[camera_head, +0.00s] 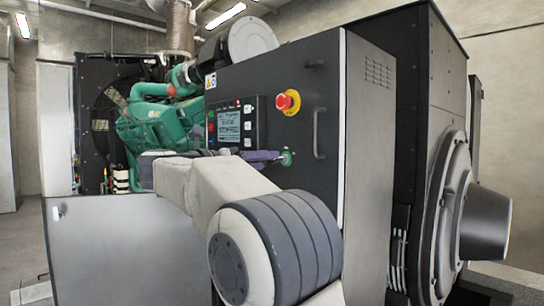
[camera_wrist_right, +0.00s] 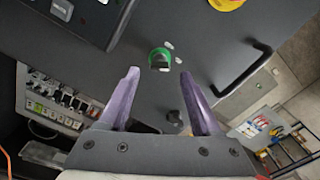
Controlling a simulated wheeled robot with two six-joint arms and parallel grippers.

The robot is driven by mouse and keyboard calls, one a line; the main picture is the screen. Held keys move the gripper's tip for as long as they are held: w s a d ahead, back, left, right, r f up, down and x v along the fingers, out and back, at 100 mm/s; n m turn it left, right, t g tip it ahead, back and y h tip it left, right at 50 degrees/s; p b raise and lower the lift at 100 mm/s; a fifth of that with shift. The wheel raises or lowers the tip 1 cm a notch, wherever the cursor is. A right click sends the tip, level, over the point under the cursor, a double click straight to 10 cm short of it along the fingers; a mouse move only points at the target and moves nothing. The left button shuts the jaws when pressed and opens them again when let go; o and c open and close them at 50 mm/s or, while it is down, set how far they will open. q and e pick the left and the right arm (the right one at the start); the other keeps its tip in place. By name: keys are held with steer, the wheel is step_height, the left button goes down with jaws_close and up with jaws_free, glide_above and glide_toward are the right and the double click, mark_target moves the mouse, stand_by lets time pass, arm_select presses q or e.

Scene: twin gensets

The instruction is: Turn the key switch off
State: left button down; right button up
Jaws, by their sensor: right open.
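The key switch (camera_wrist_right: 160,59) is a round green-rimmed switch with a dark handle on the dark panel. Pale marks sit beside it in the right wrist view. In the head view the green switch (camera_head: 287,159) shows just past my fingertips. My right gripper (camera_wrist_right: 160,75) is open, with its purple fingers on either side of the line to the switch. Nothing is between the fingers. In the head view my right gripper (camera_head: 272,156) reaches along the panel to the switch. Contact cannot be told. My left gripper is not in view.
A red emergency stop (camera_head: 288,102) on a yellow base is above the switch. A control screen (camera_head: 232,125) is to its left. A dark door handle (camera_head: 319,133) is to its right. A small black knob (camera_wrist_right: 175,117) is below the switch.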

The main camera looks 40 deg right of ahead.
mark_target(274, 161)
steer(key=d, duration=0.3)
steer(key=shift+w+d+p, duration=0.15)
steer(key=shift+d+p, duration=0.25)
jaws_close()
